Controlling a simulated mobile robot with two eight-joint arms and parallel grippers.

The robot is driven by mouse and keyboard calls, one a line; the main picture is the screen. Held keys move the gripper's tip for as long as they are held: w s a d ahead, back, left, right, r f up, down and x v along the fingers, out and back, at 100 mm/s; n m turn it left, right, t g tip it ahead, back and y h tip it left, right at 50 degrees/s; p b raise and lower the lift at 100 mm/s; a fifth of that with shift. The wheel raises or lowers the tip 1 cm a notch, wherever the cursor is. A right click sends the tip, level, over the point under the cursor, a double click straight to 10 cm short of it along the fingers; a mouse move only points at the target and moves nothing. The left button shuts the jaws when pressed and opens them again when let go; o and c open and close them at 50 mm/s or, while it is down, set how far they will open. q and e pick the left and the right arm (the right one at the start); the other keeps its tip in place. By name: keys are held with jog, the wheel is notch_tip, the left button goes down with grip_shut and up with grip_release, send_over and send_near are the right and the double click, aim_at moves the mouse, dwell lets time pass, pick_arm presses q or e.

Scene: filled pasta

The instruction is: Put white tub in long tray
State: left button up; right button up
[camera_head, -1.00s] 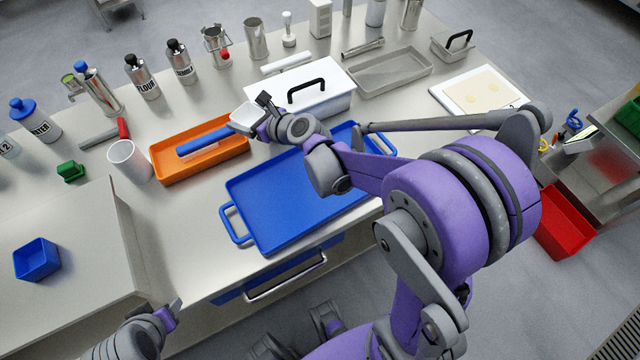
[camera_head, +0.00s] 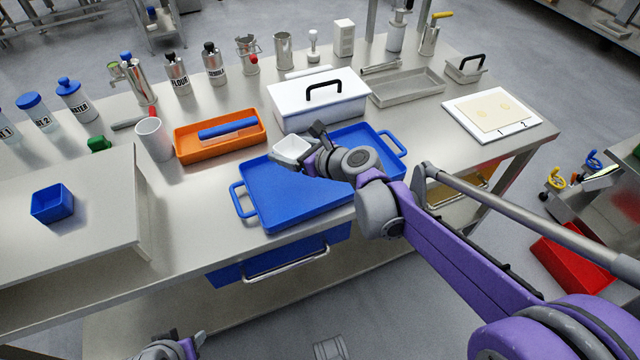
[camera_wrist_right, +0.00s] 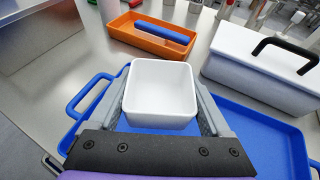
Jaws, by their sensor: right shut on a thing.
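The small square white tub (camera_head: 289,151) is in my right gripper (camera_head: 300,146), its open top up and empty. In the right wrist view, the two fingers are shut on opposite sides of the tub (camera_wrist_right: 160,95). The tub is over the far part of the blue tray (camera_head: 285,208), which has a handle at each end. An orange tray (camera_head: 183,153) with a blue-handled tool in it lies behind and to the left. A long grey metal tray (camera_head: 405,98) lies at the back right. My left gripper (camera_head: 195,338) is at the bottom edge, its jaws unclear.
A white lidded box (camera_head: 318,108) with a black handle stands just behind the blue tray. A white cup (camera_head: 154,138) stands left of the orange tray. A blue bin (camera_head: 52,203) sits on the raised left surface. Bottles and canisters line the back.

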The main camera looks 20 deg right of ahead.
jog(key=b, duration=0.1)
send_over(292, 183)
notch_tip(292, 183, down, 6)
jog(key=shift+w+d+r, duration=0.1)
jog(key=shift+w+r, duration=0.05)
jog(key=shift+f+b, duration=0.8)
jog(key=shift+f, duration=1.3)
jog(key=shift+f, duration=0.3)
jog(key=o, duration=1.2)
jog(key=shift+r, duration=0.1)
jog(key=shift+c, duration=0.2)
